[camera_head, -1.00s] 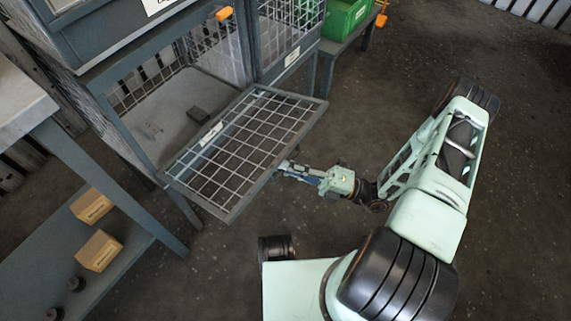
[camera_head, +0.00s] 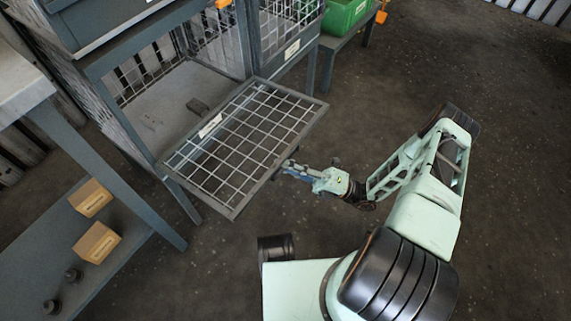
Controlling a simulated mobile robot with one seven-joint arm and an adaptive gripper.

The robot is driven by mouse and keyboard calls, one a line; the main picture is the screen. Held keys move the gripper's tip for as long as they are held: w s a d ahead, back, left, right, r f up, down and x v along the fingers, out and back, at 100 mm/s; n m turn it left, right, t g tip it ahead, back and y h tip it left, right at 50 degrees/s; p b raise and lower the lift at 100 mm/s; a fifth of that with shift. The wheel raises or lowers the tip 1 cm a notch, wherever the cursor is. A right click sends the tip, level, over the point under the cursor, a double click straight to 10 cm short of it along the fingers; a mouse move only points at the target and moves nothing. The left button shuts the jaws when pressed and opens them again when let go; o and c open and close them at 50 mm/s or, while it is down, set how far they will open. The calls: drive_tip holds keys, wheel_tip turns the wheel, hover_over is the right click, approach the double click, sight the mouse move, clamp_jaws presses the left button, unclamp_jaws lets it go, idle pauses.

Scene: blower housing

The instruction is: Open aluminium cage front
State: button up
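The aluminium cage (camera_head: 215,75) stands at the upper left as a grey frame with mesh walls. Its mesh front (camera_head: 240,140) is folded down and out, lying roughly level, with a small white label near its hinge side.
A second mesh compartment (camera_head: 288,30) adjoins on the right. A green bin (camera_head: 345,14) sits on a bench at the top. A shelf at lower left holds two cardboard boxes (camera_head: 97,243) and dark round parts (camera_head: 72,274). The floor to the right is open.

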drive_tip(key=o, duration=0.4)
drive_tip(key=v, duration=1.2)
drive_tip(key=shift+r, duration=0.1)
